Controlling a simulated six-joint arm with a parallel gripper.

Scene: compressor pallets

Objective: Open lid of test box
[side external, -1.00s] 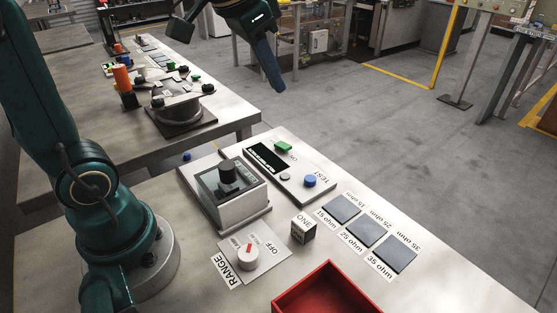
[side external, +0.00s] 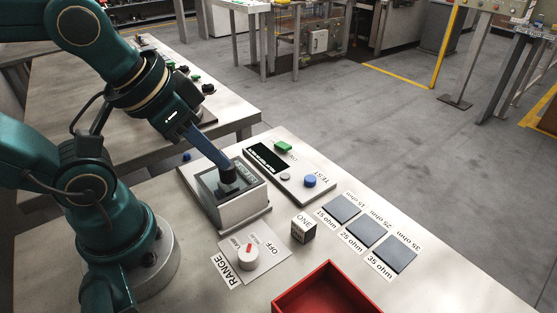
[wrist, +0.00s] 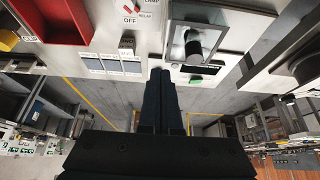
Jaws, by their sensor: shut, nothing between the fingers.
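The test box (side external: 240,210) is a grey box with a dark see-through lid, and its lid is down. A black round knob (side external: 228,175) stands on top of the lid. My gripper (side external: 224,160) is shut and empty, with its blue-grey fingers angled down at the knob. In the side view the tips overlap the top of the knob; I cannot tell whether they touch. In the wrist view my gripper (wrist: 160,75) points between the pads and the box, and the knob (wrist: 193,48) shows to the right of the fingertips.
A panel (side external: 318,192) with a green button, a blue button and a dark display lies behind the box. A range dial (side external: 248,258), a small cube (side external: 303,228), resistance pads (side external: 367,232) and a red tray (side external: 325,290) are to the front and right.

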